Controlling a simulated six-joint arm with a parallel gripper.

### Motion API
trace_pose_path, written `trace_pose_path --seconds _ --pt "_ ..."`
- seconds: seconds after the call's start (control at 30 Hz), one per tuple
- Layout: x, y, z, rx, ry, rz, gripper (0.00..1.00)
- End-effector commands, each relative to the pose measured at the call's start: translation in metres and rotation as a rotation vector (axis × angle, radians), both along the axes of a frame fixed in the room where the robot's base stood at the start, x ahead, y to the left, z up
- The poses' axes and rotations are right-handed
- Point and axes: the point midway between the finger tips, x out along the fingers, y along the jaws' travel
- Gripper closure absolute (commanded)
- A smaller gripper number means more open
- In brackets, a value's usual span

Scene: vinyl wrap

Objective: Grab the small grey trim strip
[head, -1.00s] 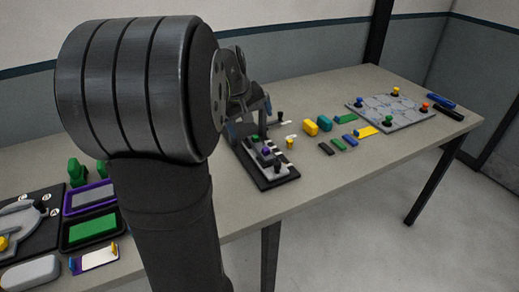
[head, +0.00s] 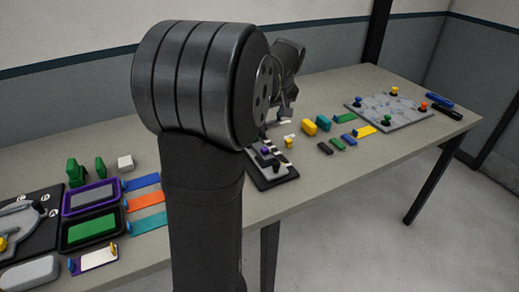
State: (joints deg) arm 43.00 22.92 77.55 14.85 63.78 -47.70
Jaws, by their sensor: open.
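My gripper (head: 288,110) is partly hidden behind my own arm, above the table near the board with a grey block (head: 270,163). Its fingers are small and dark here, apart, and I see nothing held. A short pale strip (head: 286,122) lies at the table surface just below it. I cannot tell surely whether this is the small grey trim strip. A short dark strip (head: 325,148) lies to the right, beside a green one (head: 338,143) and a blue one (head: 349,139).
Yellow (head: 309,129) and teal (head: 323,123) blocks stand right of my gripper. Further right is a grey board (head: 390,112) with coloured knobs. Left of my arm are trays (head: 90,229) and blue, orange (head: 147,201) and teal strips.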

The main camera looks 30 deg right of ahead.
Motion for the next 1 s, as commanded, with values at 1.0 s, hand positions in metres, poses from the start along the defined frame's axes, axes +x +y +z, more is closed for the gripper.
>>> trace_pose_path --seconds 1.0 --pt "0.050 -0.002 -0.123 0.022 -0.024 0.006 0.40"
